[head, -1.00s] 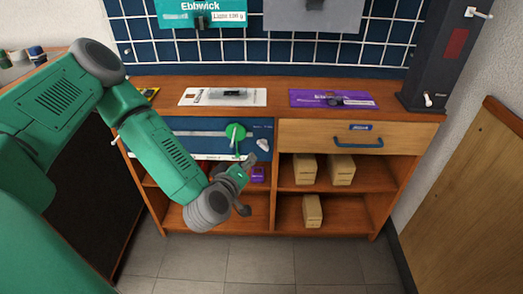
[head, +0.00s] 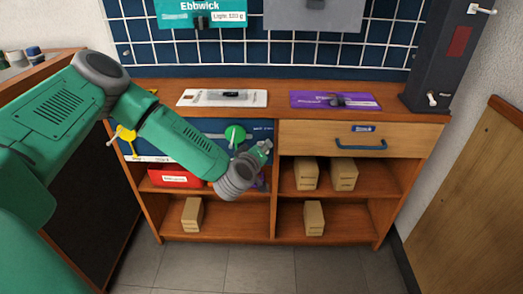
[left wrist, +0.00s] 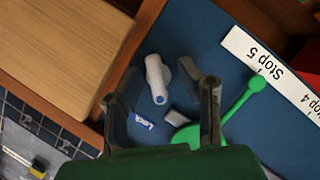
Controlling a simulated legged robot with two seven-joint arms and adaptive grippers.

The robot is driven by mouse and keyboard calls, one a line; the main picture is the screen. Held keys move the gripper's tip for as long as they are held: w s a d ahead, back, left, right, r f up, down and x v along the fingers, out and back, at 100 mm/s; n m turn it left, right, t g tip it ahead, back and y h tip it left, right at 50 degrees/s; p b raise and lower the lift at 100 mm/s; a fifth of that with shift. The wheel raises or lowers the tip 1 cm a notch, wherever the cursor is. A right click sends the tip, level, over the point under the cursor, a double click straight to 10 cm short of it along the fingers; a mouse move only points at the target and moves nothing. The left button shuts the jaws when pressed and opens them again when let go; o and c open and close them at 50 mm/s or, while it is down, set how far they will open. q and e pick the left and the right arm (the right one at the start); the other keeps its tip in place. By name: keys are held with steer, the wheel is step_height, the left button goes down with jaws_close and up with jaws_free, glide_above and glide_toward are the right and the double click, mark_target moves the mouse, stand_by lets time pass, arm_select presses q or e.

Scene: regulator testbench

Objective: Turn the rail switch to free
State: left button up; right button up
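A white lever knob with a blue mark at one end (left wrist: 155,76), apparently the rail switch, sits on the blue panel (left wrist: 205,65) in the left wrist view. A small blue label that seems to read "Lock" (left wrist: 143,121) is near its blue-marked end. My left gripper (left wrist: 166,84) is open, its two fingers on either side of the knob; I cannot tell whether they touch it. In the head view my left gripper (head: 262,151) is at the panel's right end and hides the knob. My right gripper is not in view.
A green disc (head: 235,133) with a green arm and ball (left wrist: 257,83) is close beside the left gripper. A drawer with a blue handle (head: 359,144) is to the right. A red bin (head: 174,178) is on the shelf below.

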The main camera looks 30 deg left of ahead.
arm_select(q)
steer(key=shift+d+r, duration=0.1)
steer(key=shift+d, duration=0.1)
jaws_close()
steer(key=shift+a, duration=0.1)
